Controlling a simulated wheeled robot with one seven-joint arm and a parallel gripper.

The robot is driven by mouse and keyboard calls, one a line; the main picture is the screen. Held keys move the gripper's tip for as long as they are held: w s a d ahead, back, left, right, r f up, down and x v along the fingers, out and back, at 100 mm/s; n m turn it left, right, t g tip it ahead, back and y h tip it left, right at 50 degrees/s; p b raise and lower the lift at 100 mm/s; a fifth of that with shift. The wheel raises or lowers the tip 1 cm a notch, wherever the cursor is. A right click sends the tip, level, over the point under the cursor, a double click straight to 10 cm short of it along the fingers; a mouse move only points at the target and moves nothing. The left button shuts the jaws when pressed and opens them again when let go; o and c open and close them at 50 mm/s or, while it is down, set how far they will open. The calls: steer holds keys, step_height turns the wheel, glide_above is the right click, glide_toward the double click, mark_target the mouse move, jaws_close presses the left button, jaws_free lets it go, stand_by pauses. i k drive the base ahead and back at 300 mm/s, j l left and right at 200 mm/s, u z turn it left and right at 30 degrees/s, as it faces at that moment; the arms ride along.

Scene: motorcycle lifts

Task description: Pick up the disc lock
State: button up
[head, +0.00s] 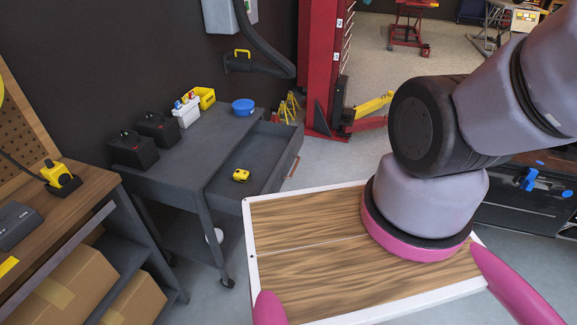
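A small yellow object (241,175), which looks like the disc lock, lies in the open drawer (265,150) of the dark grey cart. It sits near the drawer's front left part, apart from the walls, and its finer shape is too small to tell. Nothing covers it. My gripper is not in view; only links of my arm show at the right, well to the right of the drawer.
On the cart top (185,160) stand black boxes (134,150), a white caddy (187,112), a yellow bin (204,97) and a blue bowl (243,107). A workbench (40,215) stands left. A red lift post (322,70) stands behind. Floor shows right of the cart.

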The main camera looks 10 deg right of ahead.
mark_target(239, 175)
steer(key=i+l+u, duration=0.1)
steer(key=u, duration=0.25)
steer(key=l+u, duration=0.2)
steer(key=u, duration=0.15)
steer(key=i+l+u, duration=0.1)
steer(key=u, duration=0.2)
steer(key=l+u, duration=0.45)
steer(key=l, duration=1.6)
steer(key=i+l, duration=0.1)
steer(key=l, duration=0.2)
steer(key=i+l, duration=0.1)
steer(key=l, duration=0.15)
